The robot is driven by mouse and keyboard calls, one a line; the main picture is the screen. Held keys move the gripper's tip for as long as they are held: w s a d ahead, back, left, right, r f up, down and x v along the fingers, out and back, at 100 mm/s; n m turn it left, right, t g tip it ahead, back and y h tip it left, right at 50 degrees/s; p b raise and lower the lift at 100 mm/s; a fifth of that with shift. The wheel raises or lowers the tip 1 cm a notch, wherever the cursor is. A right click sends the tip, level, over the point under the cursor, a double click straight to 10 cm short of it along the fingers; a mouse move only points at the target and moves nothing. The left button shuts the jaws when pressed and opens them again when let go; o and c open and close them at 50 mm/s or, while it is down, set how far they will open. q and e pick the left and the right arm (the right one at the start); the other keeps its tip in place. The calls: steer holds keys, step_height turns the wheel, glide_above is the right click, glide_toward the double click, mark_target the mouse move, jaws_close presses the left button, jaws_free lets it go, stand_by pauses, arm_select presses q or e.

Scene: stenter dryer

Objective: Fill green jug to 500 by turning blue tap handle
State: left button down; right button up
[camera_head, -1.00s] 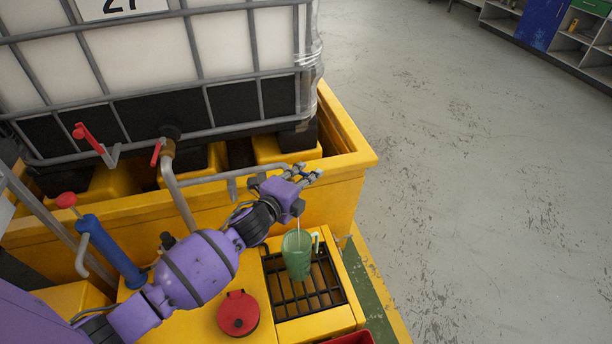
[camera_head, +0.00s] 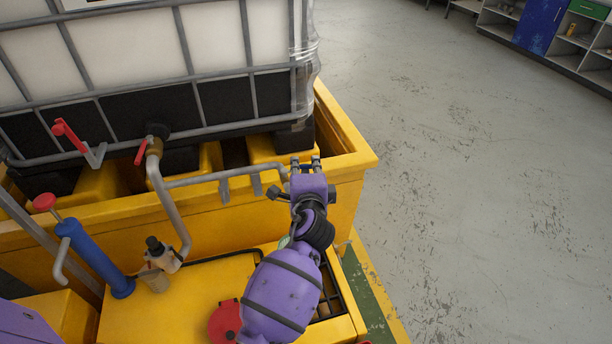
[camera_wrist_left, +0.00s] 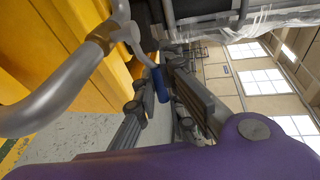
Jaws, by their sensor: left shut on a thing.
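My left gripper (camera_head: 305,167) is at the end of the grey pipe along the yellow bund. In the left wrist view, the gripper (camera_wrist_left: 160,92) has its fingers closed around the blue tap handle (camera_wrist_left: 159,84), which hangs from a grey lever beside a brass fitting (camera_wrist_left: 101,37). My arm covers nearly all of the green jug; only a small pale green part (camera_head: 284,241) shows beside the wrist. Its scale and water level are hidden. My right gripper is out of view.
A caged white tank (camera_head: 130,50) stands in the yellow bund (camera_head: 345,195). A black grate (camera_head: 345,298) shows beside my arm. A red lid (camera_head: 222,322), a bottle (camera_head: 163,255) and a blue hand pump (camera_head: 97,258) are to the left. The grey floor (camera_head: 480,190) at right is clear.

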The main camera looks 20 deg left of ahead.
arm_select(q)
steer(key=shift+w+a+f+n+g+y+b, duration=0.2)
steer(key=shift+f+n+g+y+b, duration=0.4)
steer(key=shift+n+y+b, duration=0.4)
steer(key=shift+w+r+g+y+b, duration=0.1)
steer(key=shift+w+g+y+b, duration=0.1)
steer(key=shift+g+y+b, duration=0.15)
steer(key=shift+a+n+y, duration=0.1)
steer(key=shift+n+y, duration=0.25)
steer(key=shift+n, duration=0.05)
steer(key=c, duration=2)
jaws_free()
steer(key=shift+o, duration=0.7)
steer(key=shift+w+r, duration=0.1)
steer(key=shift+r, duration=0.1)
